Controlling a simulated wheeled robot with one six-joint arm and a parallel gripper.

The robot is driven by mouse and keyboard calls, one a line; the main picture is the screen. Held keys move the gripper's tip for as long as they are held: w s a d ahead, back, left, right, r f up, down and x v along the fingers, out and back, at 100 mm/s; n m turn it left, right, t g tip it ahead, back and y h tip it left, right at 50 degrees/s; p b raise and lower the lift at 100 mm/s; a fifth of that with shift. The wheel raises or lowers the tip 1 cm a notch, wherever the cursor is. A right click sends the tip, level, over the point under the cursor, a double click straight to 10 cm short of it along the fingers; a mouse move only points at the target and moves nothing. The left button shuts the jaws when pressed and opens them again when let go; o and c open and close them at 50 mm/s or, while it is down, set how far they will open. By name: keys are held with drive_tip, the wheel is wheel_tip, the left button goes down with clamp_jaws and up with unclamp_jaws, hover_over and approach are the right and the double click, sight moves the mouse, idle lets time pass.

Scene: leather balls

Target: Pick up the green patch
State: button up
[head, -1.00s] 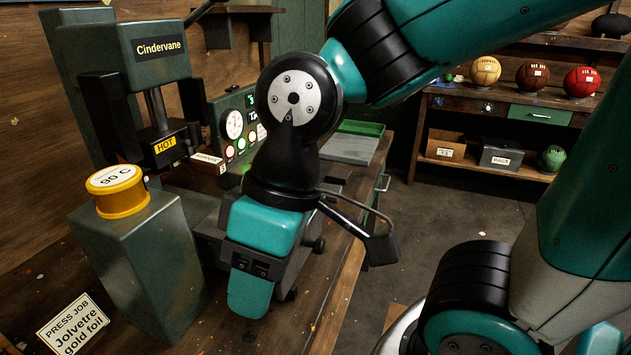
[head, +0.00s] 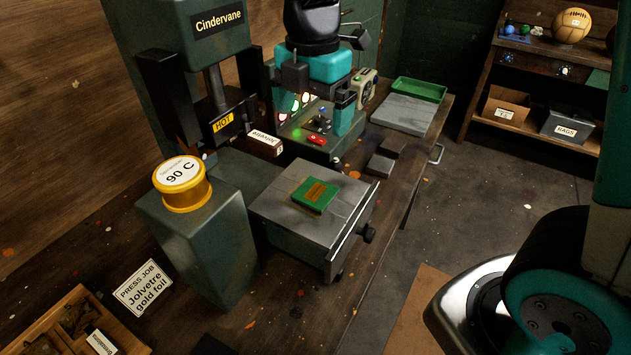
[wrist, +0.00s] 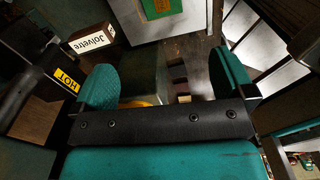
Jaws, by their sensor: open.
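The green patch (head: 315,194), a small flat green piece with a tan stamped rectangle, lies on the grey press bed (head: 275,208). Part of the patch shows at the top edge of the wrist view (wrist: 158,8). My gripper (head: 322,98) is beyond the patch in the head view, in front of the press controls. In the wrist view my gripper (wrist: 165,80) has its two teal fingers wide apart with nothing held between them. The fingers are apart from the patch.
The press with its HOT block (head: 223,122) stands left of the bed. A Jolvetre box (head: 264,142) is near my gripper. A yellow 90 C drum (head: 182,184) sits on a green pedestal at left. A green tray (head: 418,90) lies farther back.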

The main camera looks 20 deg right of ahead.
drive_tip(key=p, duration=0.2)
hover_over(316, 192)
drive_tip(key=shift+n, duration=0.3)
drive_tip(key=f, duration=1.1)
drive_tip(key=shift+w+a+f, duration=0.15)
drive_tip(key=shift+a+f, duration=0.15)
drive_tip(key=shift+f, duration=0.1)
drive_tip(key=shift+d+f+p, duration=0.15)
drive_tip(key=shift+f+p, duration=0.25)
drive_tip(key=shift+f, duration=0.95)
drive_tip(key=shift+d+f+p, duration=0.1)
drive_tip(key=shift+f+p, duration=0.25)
drive_tip(key=shift+f, duration=1)
drive_tip(key=c, duration=0.9)
drive_tip(key=shift+c, duration=0.2)
